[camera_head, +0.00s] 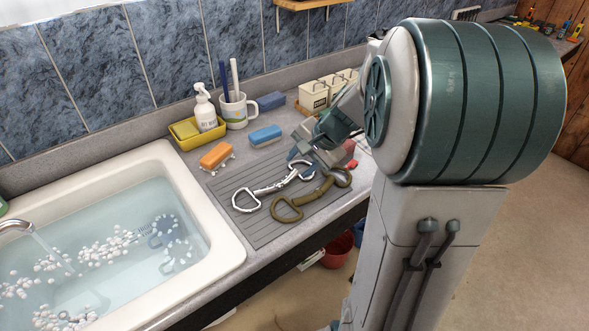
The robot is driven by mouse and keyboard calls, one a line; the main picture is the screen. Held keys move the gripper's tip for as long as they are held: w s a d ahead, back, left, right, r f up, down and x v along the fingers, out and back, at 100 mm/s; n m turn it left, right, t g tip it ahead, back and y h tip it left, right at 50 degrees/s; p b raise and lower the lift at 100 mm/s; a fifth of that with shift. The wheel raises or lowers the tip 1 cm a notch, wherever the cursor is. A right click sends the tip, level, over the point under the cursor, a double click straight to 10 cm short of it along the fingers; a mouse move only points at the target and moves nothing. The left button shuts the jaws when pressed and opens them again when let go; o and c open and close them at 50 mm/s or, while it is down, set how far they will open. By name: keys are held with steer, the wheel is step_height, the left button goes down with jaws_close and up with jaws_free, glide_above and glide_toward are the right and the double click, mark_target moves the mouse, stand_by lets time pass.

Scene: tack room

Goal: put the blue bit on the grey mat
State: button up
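The grey mat (262,231) is ribbed and lies on the counter right of the sink. A silver bit (268,188) and an olive-brown bit (309,197) lie on it. A blue ringed shape (163,231), which looks like the blue bit, lies in the sink water, partly covered by white foam. My gripper (310,158) is over the far right part of the mat, close to the far ends of the two bits. My arm partly hides it, and I cannot tell whether its fingers are open or shut.
The sink (206,222) has a running tap (17,228) and other objects blurred under foam. Behind the mat are an orange brush (216,156), a blue sponge (265,134), a yellow tray (200,140) with a spray bottle, and a mug (236,112). White boxes (314,96) stand farther right.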

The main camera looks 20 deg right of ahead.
steer(key=v, duration=0.7)
steer(key=s+a+f+n+h, duration=0.1)
steer(key=s+a+n, duration=0.3)
steer(key=s, duration=0.4)
steer(key=s+a+f+n+g+h, duration=0.1)
steer(key=s+a+f+n+h, duration=0.1)
steer(key=s+n, duration=0.5)
steer(key=shift+s+a+f+n+h, duration=0.3)
steer(key=shift+s+a+h, duration=0.15)
steer(key=shift+a, duration=0.75)
steer(key=shift+a, duration=0.1)
